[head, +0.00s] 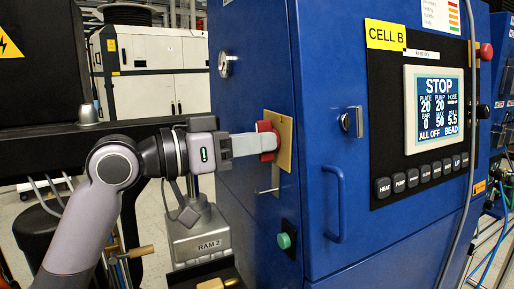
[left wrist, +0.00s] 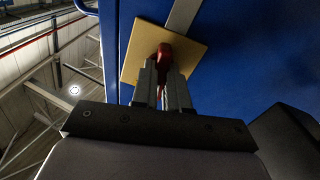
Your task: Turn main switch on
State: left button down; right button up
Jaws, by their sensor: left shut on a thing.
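The main switch is a red handle (head: 266,140) on a yellow plate (head: 285,143) on the left side of the blue cabinet. My left gripper (head: 262,142) reaches it from the left and its fingers are shut on the red handle. In the left wrist view the red handle (left wrist: 164,58) stands between the two fingers of my left gripper (left wrist: 164,85), in front of the yellow plate (left wrist: 136,52). The fingers hide part of the handle. I cannot tell its exact turn position. My right gripper is in neither view.
The blue cabinet (head: 330,80) has a door handle (head: 335,205), a green button (head: 284,241) and a control panel with a lit screen (head: 437,108) reading STOP and ALL OFF. A grey box marked RAM 2 (head: 200,240) stands below my left arm. A dark beam (head: 70,145) runs behind it.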

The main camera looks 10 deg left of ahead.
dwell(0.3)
pick_arm(q)
jog(key=shift+m, duration=1)
jog(key=shift+s+d+m, duration=0.1)
jog(key=shift+m, duration=0.2)
jog(key=c, duration=1)
grip_release()
jog(key=shift+r, duration=0.1)
